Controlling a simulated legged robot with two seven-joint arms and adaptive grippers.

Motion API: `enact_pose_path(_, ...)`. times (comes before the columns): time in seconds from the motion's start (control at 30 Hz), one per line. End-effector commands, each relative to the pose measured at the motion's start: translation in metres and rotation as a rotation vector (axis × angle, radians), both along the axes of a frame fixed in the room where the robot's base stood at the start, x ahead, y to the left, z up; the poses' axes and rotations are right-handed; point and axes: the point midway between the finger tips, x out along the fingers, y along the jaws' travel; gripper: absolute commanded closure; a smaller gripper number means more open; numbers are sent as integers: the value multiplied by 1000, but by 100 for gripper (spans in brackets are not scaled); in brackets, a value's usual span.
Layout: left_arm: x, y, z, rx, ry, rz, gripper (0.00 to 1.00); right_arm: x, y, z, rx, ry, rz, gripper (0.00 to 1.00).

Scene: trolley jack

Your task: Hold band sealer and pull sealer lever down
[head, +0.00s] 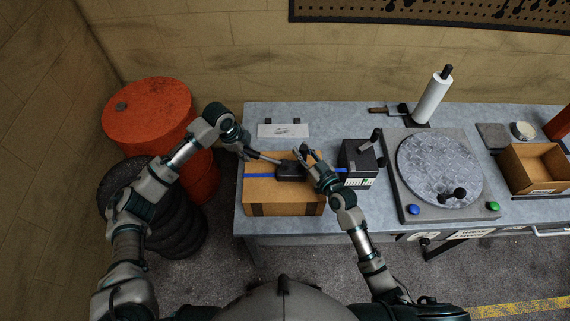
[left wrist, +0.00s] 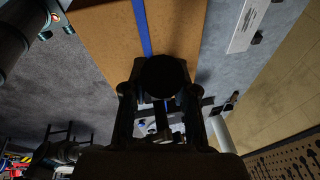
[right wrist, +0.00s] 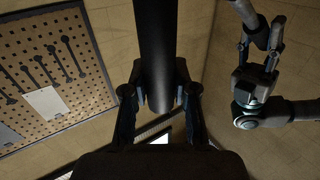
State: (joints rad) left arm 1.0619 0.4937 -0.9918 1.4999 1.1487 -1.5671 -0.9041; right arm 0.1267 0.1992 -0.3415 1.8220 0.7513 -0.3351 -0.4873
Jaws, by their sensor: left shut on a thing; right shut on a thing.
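The black band sealer (head: 291,172) sits on top of a cardboard box (head: 284,205), over the blue band (head: 258,176) that runs across the box. My left gripper (head: 246,153) is shut on a bar-like handle reaching left from the sealer. In the left wrist view a dark round end (left wrist: 163,76) lies between its fingers, with the band (left wrist: 142,25) behind. My right gripper (head: 306,156) is shut just right of and above the sealer body. In the right wrist view a dark bar, seemingly the sealer lever (right wrist: 155,50), runs between its fingers. The head view partly hides this grip.
The box stands on a grey workbench (head: 275,110). A black box-shaped device (head: 357,165) is close right of my right gripper, and a turntable (head: 440,170) stands farther right. An orange drum (head: 150,115) and stacked tyres (head: 180,230) are left of the bench.

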Motion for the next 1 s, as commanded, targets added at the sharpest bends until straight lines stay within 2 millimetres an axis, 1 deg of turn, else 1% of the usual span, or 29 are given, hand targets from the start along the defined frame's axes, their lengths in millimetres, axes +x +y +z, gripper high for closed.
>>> enact_pose_path(0.1,-1,-7,7,67,-2,-3,100,0,1,0,-1,0,1,100)
enact_pose_path(0.33,-1,-14,16,149,-5,-2,100,0,1,0,-1,-1,2,100)
enact_pose_path(0.83,-1,-17,21,169,-9,-2,100,-1,1,0,-1,-1,2,100)
enact_pose_path(0.87,-1,-17,21,169,-9,-2,70,-1,1,0,-1,-1,2,100)
enact_pose_path(0.9,-1,-17,21,168,-9,-2,60,-1,1,0,-1,-1,2,100)
enact_pose_path(0.97,-1,-17,21,169,-10,-2,46,-1,1,0,-1,-1,2,100)
enact_pose_path(1.0,-1,-17,21,169,-9,-1,46,-1,1,0,-1,-1,2,100)
